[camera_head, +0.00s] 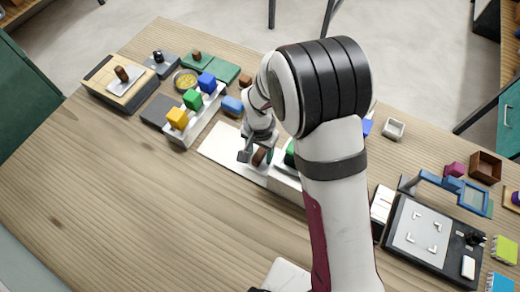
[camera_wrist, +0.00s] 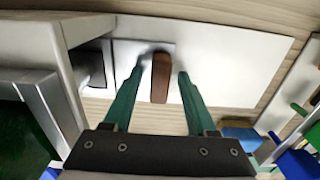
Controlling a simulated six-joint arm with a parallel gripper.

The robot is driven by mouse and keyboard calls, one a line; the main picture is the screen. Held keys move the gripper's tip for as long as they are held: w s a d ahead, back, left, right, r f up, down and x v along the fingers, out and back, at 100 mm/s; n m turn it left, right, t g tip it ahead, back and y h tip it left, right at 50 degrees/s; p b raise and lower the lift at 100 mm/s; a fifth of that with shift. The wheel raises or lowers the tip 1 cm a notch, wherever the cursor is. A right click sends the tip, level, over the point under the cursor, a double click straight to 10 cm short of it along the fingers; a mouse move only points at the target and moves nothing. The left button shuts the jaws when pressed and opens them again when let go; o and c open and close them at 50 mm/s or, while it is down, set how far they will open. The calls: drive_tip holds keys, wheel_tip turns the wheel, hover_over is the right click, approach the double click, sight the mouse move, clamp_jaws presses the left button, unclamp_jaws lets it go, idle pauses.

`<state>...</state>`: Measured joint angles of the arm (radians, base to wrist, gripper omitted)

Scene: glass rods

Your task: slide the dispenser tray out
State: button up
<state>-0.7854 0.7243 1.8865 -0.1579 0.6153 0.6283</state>
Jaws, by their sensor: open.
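A brown upright handle (camera_wrist: 160,77) stands on a small pale tray (camera_wrist: 127,60) beside a white dispenser housing (camera_wrist: 40,42) in the wrist view. A dark opening shows in the housing's side next to the tray. The handle also shows in the head view (camera_head: 259,156), where the housing (camera_head: 284,184) is partly hidden by my arm. My gripper (camera_wrist: 161,72) is open, its two green fingers on either side of the handle with visible gaps. In the head view, my gripper (camera_head: 257,152) is at the handle. How far the tray extends inside the housing is hidden.
A flat white plate (camera_wrist: 235,65) runs away from the tray; it also shows in the head view (camera_head: 220,146). A white rack (camera_head: 184,134) with yellow, green and blue blocks stands to its left. A blue block (camera_head: 232,105) lies behind it. The front-left table is clear.

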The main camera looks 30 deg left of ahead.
clamp_jaws()
drive_tip(key=shift+r, duration=0.1)
idle(1.2)
